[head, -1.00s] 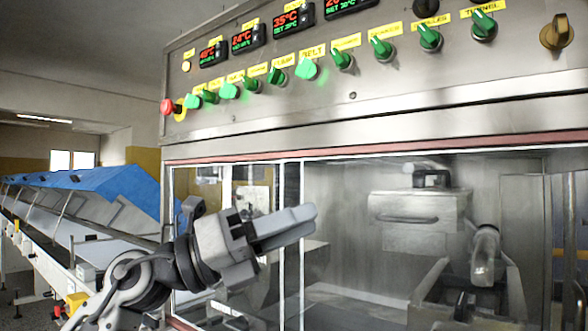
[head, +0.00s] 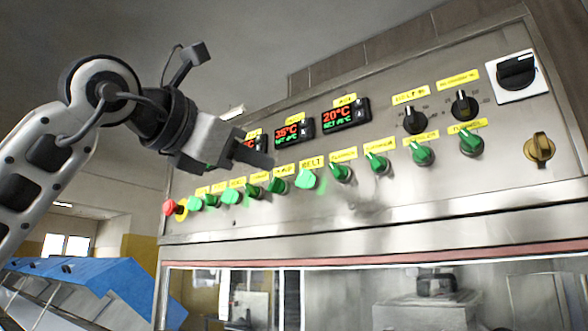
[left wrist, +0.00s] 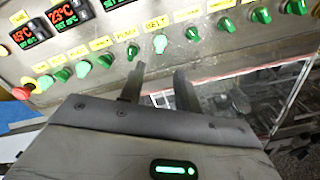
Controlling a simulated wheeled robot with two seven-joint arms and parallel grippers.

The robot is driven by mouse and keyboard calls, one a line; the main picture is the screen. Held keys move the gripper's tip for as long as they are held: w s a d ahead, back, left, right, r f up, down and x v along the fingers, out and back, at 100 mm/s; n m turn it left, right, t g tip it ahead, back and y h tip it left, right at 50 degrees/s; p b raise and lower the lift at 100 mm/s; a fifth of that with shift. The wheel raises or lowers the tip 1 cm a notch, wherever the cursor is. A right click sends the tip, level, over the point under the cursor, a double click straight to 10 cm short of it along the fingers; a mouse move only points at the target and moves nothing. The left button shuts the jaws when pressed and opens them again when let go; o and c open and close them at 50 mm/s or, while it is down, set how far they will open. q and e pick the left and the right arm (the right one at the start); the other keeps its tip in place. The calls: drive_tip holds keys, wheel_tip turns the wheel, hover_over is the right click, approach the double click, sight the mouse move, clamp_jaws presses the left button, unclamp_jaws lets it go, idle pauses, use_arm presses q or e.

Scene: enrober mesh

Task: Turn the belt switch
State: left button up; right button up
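The belt switch (head: 306,179) is a pale green knob under a yellow BELT label (head: 312,162) on the steel panel. It also shows in the left wrist view (left wrist: 160,43), beyond the fingers and roughly in line with the gap between them. My left gripper (head: 262,158) is in front of the panel, up and to the left of the belt switch in the head view. Its two fingers (left wrist: 158,88) are apart with nothing between them. A gap shows between the fingertips and the knob in the left wrist view. My right gripper is not in view.
Several similar green knobs (head: 341,172) sit close on both sides in the row. A red button (head: 169,208) is at the left end, and a brass knob (head: 539,149) at the right. Temperature displays (head: 346,113) are above. A glass front is below the panel.

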sight(300, 177)
use_arm(q)
drive_tip(key=p+x, duration=0.3)
drive_tip(key=x, duration=0.7)
drive_tip(key=shift+w+d, duration=0.2)
drive_tip(key=shift+w, duration=0.1)
clamp_jaws()
